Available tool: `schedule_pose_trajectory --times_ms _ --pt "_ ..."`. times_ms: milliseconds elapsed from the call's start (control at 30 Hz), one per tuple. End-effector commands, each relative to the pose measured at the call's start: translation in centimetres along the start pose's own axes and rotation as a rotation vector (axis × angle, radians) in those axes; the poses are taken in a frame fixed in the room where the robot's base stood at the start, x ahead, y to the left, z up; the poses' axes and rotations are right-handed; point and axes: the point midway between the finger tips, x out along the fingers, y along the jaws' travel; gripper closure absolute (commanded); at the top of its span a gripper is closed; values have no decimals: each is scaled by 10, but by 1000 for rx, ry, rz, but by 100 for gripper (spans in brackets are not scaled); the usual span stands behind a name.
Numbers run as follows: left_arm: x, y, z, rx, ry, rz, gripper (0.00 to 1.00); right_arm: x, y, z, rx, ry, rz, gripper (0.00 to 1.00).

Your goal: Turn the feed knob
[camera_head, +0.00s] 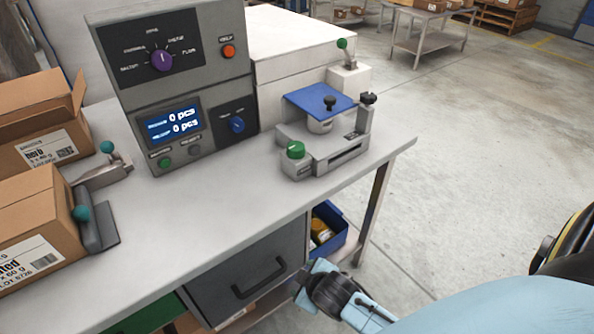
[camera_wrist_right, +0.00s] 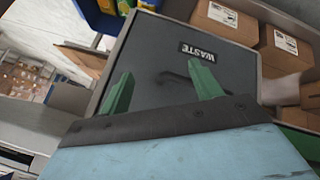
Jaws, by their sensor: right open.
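A grey control box (camera_head: 180,80) stands on the bench. Its upper face has a purple knob (camera_head: 162,61) ringed by small labels, and its lower face has a blue knob (camera_head: 237,125) under a small label. A green-topped knob (camera_head: 295,150) is on the grey fixture at the right. I cannot read which knob is marked feed. My right gripper (camera_wrist_right: 160,86) has its two green fingers spread with nothing between them, in front of a dark drawer front marked WASTE (camera_wrist_right: 199,52). It is below the bench top, well away from the knobs. My left gripper is in no view.
A blue display (camera_head: 173,123) reads 0 pcs twice. Cardboard boxes (camera_head: 35,215) and a lever clamp fill the bench's left end. The fixture (camera_head: 330,150) carries a blue plate (camera_head: 318,98). A blue bin (camera_head: 330,215) sits under the bench. Floor to the right is open.

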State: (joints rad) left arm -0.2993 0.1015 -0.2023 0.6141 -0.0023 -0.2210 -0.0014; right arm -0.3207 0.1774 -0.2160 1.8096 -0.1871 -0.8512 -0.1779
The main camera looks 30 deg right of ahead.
Motion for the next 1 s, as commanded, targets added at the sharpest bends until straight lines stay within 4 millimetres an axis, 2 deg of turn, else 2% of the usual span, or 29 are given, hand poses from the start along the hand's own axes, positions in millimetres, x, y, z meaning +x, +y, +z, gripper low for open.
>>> schedule_pose_trajectory --times_ms 33,100,333,400,533,667,833,933,1000 --pt "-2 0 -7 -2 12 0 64 -15 15 -25 -28 47 35 36" --pt "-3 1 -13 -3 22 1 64 -34 31 -51 -63 97 78 36" --pt "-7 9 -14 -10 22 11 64 -94 72 -116 -147 233 203 36" --pt "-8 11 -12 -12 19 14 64 -111 88 -144 -216 305 277 36" --pt "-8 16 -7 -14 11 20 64 -119 108 -190 -393 433 417 36" --pt "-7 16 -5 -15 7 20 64 -131 120 -234 -581 556 562 36" --pt "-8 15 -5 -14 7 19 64 -160 128 -305 -932 745 829 36" --pt "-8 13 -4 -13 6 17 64 -184 121 -350 -1228 872 1047 36" --pt "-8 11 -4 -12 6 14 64 -199 109 -376 -1472 956 1215 36"
